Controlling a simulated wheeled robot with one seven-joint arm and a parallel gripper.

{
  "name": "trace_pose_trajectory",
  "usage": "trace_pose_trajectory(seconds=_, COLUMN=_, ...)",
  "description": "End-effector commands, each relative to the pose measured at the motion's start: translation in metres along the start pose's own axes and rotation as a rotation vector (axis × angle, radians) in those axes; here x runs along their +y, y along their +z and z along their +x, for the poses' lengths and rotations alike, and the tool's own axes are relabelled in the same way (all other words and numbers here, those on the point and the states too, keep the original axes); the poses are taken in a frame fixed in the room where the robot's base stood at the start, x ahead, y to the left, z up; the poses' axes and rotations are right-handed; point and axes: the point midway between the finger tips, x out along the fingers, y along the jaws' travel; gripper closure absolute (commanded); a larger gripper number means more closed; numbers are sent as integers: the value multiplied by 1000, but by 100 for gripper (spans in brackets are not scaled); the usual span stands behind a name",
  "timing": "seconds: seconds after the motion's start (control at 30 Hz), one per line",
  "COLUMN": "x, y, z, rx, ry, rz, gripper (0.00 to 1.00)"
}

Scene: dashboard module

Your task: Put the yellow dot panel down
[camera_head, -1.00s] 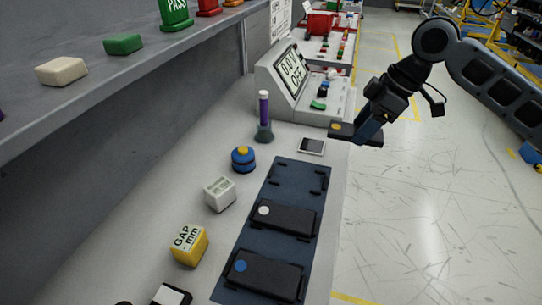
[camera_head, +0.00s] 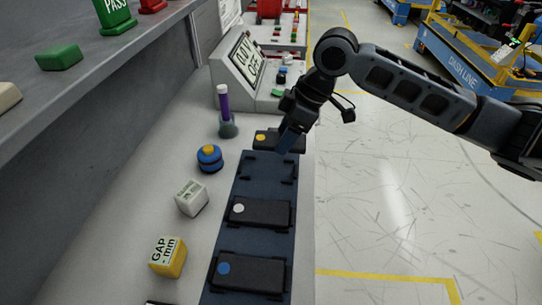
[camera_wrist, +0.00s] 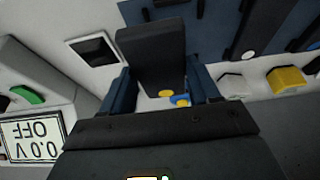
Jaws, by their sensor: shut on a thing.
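The yellow dot panel (camera_head: 268,137) is a dark flat block with a yellow dot near its left end. My gripper (camera_head: 289,141) is shut on it and holds it at the far end of the blue tray (camera_head: 262,182), by the empty far slot. In the wrist view the panel (camera_wrist: 152,55) sits between the two blue fingers of my gripper (camera_wrist: 163,85). Whether it touches anything beneath is unclear. A white dot panel (camera_head: 262,212) lies in the tray's middle slot and a blue dot panel (camera_head: 252,273) in the near slot.
Left of the tray stand a purple-topped stand (camera_head: 225,112), a blue round piece with yellow top (camera_head: 209,157), a white block (camera_head: 191,198) and a yellow gap block (camera_head: 167,256). A meter console (camera_head: 247,72) stands beyond. A shelf (camera_head: 95,75) overhangs the left side.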

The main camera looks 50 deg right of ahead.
Motion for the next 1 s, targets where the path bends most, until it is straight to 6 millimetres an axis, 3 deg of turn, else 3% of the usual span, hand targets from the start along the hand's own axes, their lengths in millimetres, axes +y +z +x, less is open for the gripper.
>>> trace_pose_trajectory(seconds=0.1, x=-15, y=-11, z=17, rx=0, ry=-3, rz=-2, gripper=76)
trace_pose_trajectory(seconds=0.3, x=-25, y=-18, z=32, rx=-1, ry=0, rz=0, gripper=76)
trace_pose_trajectory(seconds=0.7, x=-26, y=-5, z=66, rx=-1, ry=0, rz=2, gripper=76)
trace_pose_trajectory(seconds=0.87, x=-26, y=-4, z=67, rx=-3, ry=0, rz=0, gripper=76)
trace_pose_trajectory(seconds=0.9, x=-26, y=-4, z=68, rx=-3, ry=0, rz=1, gripper=35)
trace_pose_trajectory(seconds=1.0, x=-26, y=-4, z=67, rx=-3, ry=0, rz=1, gripper=25)
